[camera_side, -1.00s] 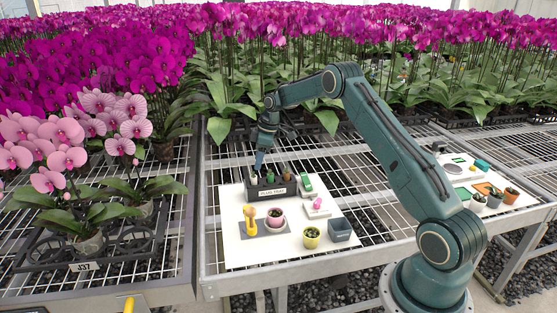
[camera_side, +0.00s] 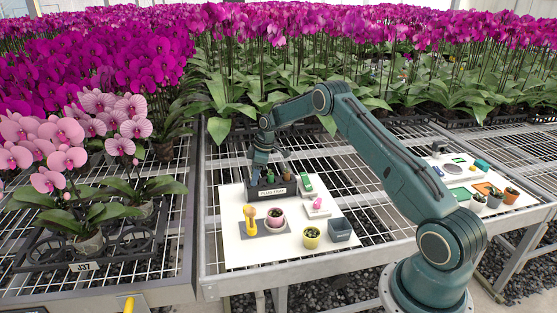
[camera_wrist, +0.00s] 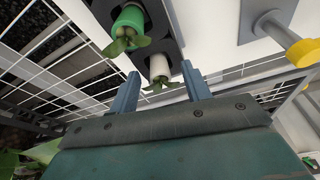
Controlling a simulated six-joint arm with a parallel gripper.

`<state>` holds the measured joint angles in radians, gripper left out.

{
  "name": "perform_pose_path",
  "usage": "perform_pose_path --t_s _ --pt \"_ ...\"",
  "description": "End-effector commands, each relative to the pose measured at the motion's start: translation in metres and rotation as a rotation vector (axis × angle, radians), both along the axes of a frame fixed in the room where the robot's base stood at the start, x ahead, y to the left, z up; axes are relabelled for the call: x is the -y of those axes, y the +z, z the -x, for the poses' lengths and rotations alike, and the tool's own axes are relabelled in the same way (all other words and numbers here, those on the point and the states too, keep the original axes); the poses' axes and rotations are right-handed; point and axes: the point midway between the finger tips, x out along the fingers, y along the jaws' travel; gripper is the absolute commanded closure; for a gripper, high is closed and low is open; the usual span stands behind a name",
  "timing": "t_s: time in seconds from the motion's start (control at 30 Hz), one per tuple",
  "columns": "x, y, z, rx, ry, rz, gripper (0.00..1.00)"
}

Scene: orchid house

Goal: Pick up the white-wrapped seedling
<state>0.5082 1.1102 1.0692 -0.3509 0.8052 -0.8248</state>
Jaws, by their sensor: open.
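The white-wrapped seedling (camera_wrist: 159,68) stands in a slot of the dark plug tray (camera_wrist: 165,35) in the wrist view, its green leaves toward my gripper. My gripper (camera_wrist: 160,80) is open, with one blue-grey finger on each side of the white-wrapped seedling. I cannot tell whether either finger touches it. A green-wrapped seedling (camera_wrist: 128,24) sits in the tray just to the left, outside the left finger. In the side view my gripper (camera_side: 258,172) is low at the left end of the plug tray (camera_side: 273,191) and hides the white seedling.
On the white board (camera_side: 236,250) stand a yellow tool (camera_side: 250,220) on a grey mat, a pink pot (camera_side: 275,218), a yellow pot (camera_side: 311,238), a grey-blue container (camera_side: 340,230) and a green item (camera_side: 305,183). Several pots stand on the bench at right.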

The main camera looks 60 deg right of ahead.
Motion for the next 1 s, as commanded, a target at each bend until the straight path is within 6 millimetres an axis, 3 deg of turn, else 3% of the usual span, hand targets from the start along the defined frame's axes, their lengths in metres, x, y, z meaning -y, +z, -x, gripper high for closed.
perform_pose_path --t_s 0.6,0.83,1.0 --pt "-0.001 -0.0056 -0.0013 0.001 0.0 0.001 0.52" --pt "-0.001 -0.0055 -0.0013 0.0 0.0 0.0 0.97" --pt "-0.001 -0.0054 -0.0014 0.001 0.0 0.001 1.0"
